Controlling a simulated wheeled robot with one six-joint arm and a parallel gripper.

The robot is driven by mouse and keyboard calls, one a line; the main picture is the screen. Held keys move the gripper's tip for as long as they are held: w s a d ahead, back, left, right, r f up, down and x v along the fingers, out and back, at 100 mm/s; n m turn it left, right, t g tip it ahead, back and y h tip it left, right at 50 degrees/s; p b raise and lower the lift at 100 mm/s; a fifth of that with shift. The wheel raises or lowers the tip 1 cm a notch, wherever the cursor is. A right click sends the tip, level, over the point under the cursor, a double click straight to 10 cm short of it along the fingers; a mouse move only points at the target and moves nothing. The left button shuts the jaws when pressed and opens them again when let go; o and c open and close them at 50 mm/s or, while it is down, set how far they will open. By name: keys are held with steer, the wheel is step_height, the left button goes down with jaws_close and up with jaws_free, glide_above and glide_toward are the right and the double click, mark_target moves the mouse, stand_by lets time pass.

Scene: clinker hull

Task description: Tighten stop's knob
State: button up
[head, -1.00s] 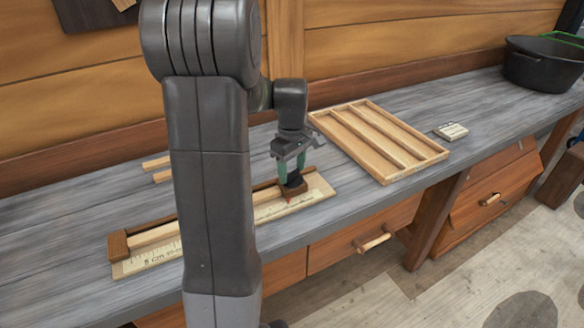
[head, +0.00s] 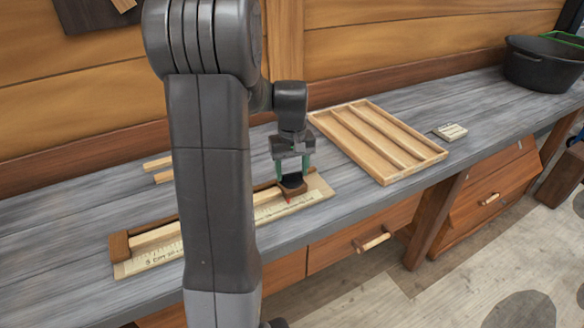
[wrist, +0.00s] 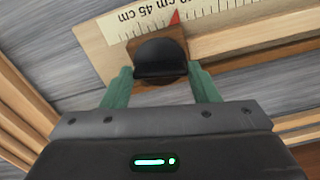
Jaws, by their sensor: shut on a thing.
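The stop is a brown wooden block (head: 290,188) near the right end of the measuring board (head: 322,187). Its round black knob (wrist: 160,60) shows on top of the block in the wrist view.
A light wooden strip (head: 155,235) lies along the board, against a brown end block (head: 119,247). A slotted wooden tray (head: 437,154) lies right of the board. A small pale block (head: 450,131) and a black pot (head: 545,68) stand farther right. Loose sticks (head: 157,163) lie behind my arm.

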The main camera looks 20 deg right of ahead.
mark_target(292, 173)
steer(key=m, duration=0.4)
steer(key=shift+m, duration=0.3)
steer(key=m, duration=0.3)
steer(key=shift+m+p, duration=0.3)
steer(key=m, duration=0.3)
steer(key=shift+m, duration=2.1)
steer(key=o, duration=1)
steer(key=shift+r, duration=0.15)
step_height(292, 173, up, 14)
steer(key=shift+f, duration=0.2)
